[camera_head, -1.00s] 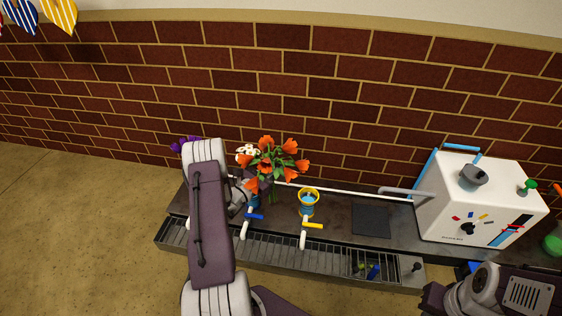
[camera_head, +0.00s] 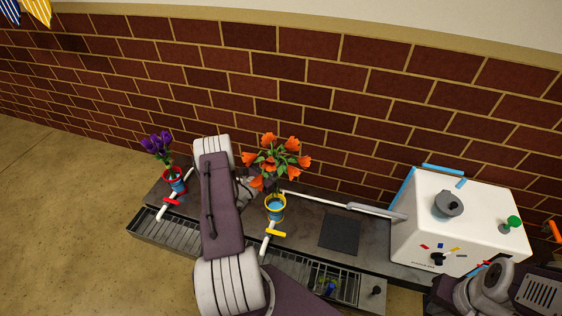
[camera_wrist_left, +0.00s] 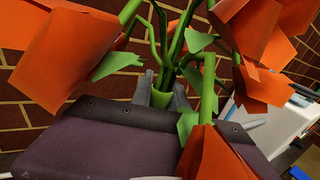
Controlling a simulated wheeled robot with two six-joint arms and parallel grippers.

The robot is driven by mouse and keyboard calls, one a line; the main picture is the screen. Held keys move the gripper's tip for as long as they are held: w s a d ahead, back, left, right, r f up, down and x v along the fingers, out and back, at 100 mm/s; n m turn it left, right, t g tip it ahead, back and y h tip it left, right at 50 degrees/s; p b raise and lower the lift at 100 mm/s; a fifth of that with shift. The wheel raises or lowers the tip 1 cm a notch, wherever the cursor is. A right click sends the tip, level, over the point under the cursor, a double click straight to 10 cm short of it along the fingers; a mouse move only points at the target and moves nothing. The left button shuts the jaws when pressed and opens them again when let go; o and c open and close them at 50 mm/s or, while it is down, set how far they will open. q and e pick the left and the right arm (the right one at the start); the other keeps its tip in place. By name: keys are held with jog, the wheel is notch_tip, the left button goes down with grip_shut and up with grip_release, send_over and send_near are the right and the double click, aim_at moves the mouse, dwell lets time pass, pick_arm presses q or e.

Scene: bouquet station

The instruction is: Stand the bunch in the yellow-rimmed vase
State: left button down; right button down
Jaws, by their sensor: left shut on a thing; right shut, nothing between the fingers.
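The bunch of orange flowers (camera_head: 278,158) is upright, its blooms directly above and behind the yellow-rimmed vase (camera_head: 275,209) in the head view. The vase stands upright on the counter and shows blue inside. My left gripper (camera_wrist_left: 163,92) is shut on the green stems, with orange blooms (camera_wrist_left: 62,55) around it in the wrist view. In the head view my left arm mostly covers this gripper. The lower stem ends are hidden, so I cannot tell whether they are inside the rim. My right gripper (camera_head: 442,292) is shut and empty at the lower right.
A red-rimmed vase (camera_head: 174,181) with purple flowers stands at the counter's left end. A white machine (camera_head: 455,220) stands at the right. A dark square mat (camera_head: 340,233) lies between it and the yellow-rimmed vase. A grate (camera_head: 160,233) runs along the front edge.

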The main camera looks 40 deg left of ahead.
pick_arm(q)
notch_tip(320, 180, down, 16)
jog(key=b, duration=1.3)
jog(key=shift+b, duration=0.4)
jog(key=shift+f+b, duration=0.4)
jog(key=shift+f, duration=0.15)
dwell(0.4)
jog(key=c, duration=1.2)
grip_release()
jog(key=shift+s, duration=0.1)
jog(key=s+p, duration=0.1)
jog(key=s, duration=0.2)
jog(key=s+p, duration=0.2)
jog(key=s, duration=0.1)
jog(key=s+p, duration=0.2)
jog(key=s, duration=0.1)
jog(key=shift+a, duration=0.35)
